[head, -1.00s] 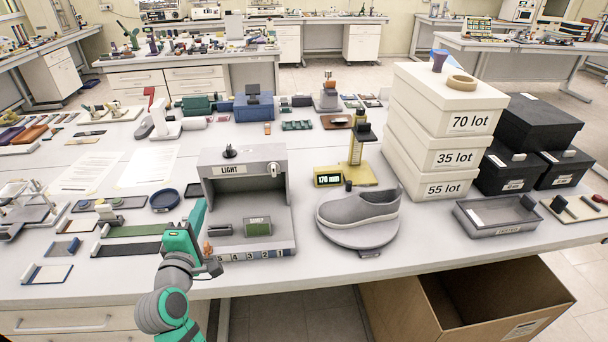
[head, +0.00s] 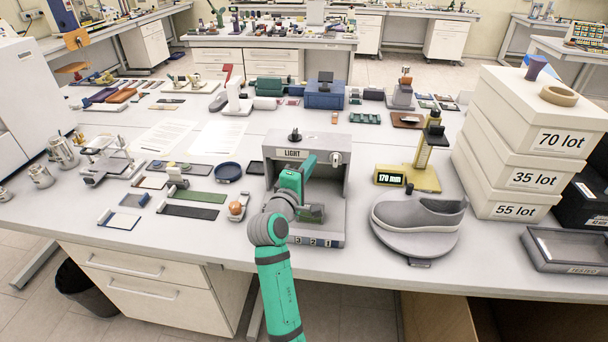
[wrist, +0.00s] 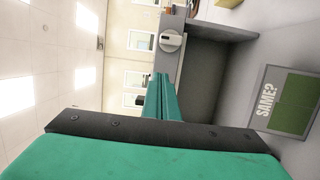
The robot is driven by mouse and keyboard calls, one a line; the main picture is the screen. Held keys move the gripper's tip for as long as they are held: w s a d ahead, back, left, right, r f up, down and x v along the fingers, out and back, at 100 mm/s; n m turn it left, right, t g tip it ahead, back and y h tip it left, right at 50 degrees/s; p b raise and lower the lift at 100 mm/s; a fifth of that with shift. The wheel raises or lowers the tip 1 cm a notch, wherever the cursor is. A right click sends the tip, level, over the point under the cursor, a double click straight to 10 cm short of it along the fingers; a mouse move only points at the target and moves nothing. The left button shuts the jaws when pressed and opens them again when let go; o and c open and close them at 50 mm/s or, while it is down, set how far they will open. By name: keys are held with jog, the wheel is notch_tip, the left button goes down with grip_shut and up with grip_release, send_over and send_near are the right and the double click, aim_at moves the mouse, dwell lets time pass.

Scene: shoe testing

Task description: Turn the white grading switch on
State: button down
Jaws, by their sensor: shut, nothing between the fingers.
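The grey grading box labelled LIGHT (head: 340,205) stands on the table. A round white switch with a dark mark (head: 336,158) sits on its upper right front corner. The switch also shows in the wrist view (wrist: 171,41), beyond my fingertips and apart from them. My gripper (head: 309,162) is in front of the box opening, left of the switch and at about its height. Its green fingers (wrist: 163,82) are together with nothing between them. My arm hides part of the box's interior. A green SAME? card (wrist: 285,100) shows in the wrist view.
A grey shoe (head: 418,213) sits on a round stand to the right, with a yellow height gauge (head: 424,170) behind it. White lot boxes (head: 525,145) are stacked further right. An orange-topped piece (head: 236,208) and dark strips lie left of the box. A black knob (head: 295,135) stands on its top.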

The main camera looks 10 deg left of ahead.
aim_at(330, 156)
jog(key=d, duration=0.1)
jog(key=w+d, duration=0.1)
jog(key=d, duration=0.1)
jog(key=shift+d+f, duration=0.1)
jog(key=shift+s+d, duration=0.25)
jog(key=shift+d, duration=0.35)
jog(key=shift+w, duration=0.1)
